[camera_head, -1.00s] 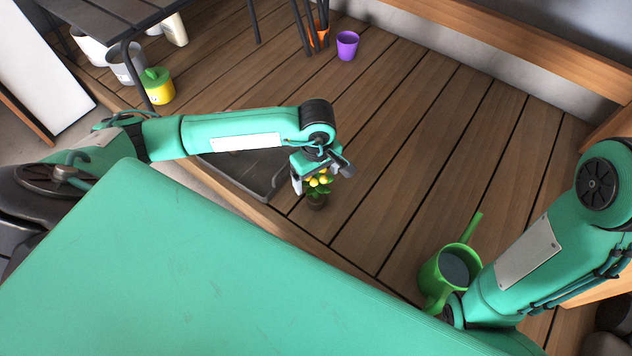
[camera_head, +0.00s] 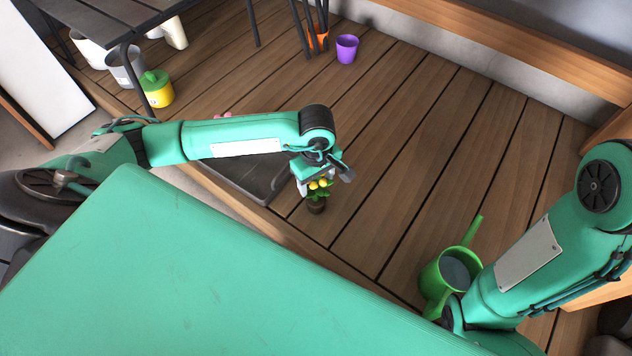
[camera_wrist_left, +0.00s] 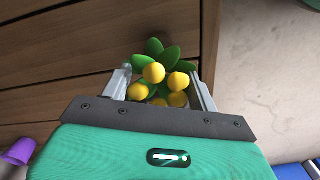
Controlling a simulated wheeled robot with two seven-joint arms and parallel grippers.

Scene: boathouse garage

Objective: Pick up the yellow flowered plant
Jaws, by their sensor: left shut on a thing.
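The yellow flowered plant (camera_head: 317,196) has round yellow blooms, green leaves and a small dark pot. It is near the front edge of the wooden deck in the head view. My left gripper (camera_wrist_left: 163,80) is shut on it, with a finger on each side of the blooms (camera_wrist_left: 154,73) and leaves in the left wrist view. The pot is hidden there. Whether the pot touches the deck I cannot tell. My right arm comes in at the right, but its gripper is out of view.
A green watering can (camera_head: 437,283) stands beside my right arm. A black tray (camera_head: 255,172) lies left of the plant, partly under my left arm. A purple pot (camera_head: 347,49) and a yellow container with a green top (camera_head: 157,90) stand farther back. The middle deck is clear.

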